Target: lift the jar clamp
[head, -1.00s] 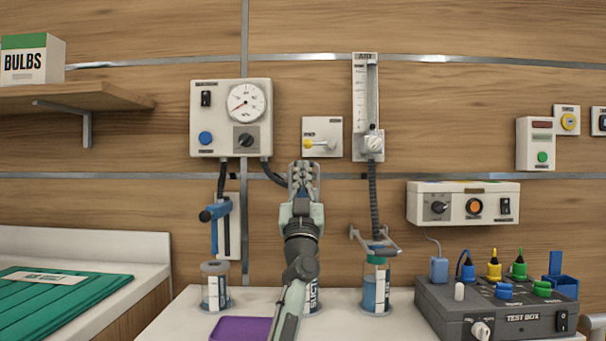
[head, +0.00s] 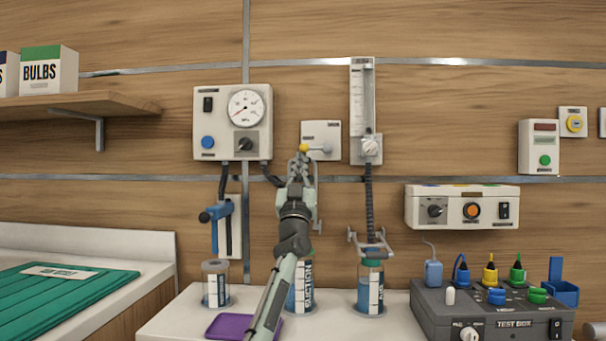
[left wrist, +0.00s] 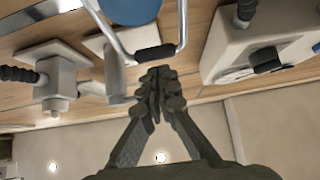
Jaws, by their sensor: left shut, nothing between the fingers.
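My left gripper (head: 301,158) is shut and empty, its fingers pointing up in front of the wall, above the middle jar labelled suction (head: 302,290). A grey metal bar (head: 316,195), seemingly part of the jar clamp, stands upright just right of the gripper; my arm hides the rest of it. In the left wrist view a wire clamp with a dark grip (left wrist: 155,53) lies just beyond the shut fingertips (left wrist: 157,75); I cannot tell whether they touch. A blue disc (left wrist: 130,8) shows between the wire's sides. My right gripper is not in view.
A second jar (head: 370,295) with a metal clamp (head: 370,245) stands to the right, a smaller jar (head: 215,290) to the left. A purple tray (head: 228,326) lies in front. A wall plate with a yellow-knobbed lever (head: 321,140) is behind my fingertips. A test box (head: 490,315) fills the right.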

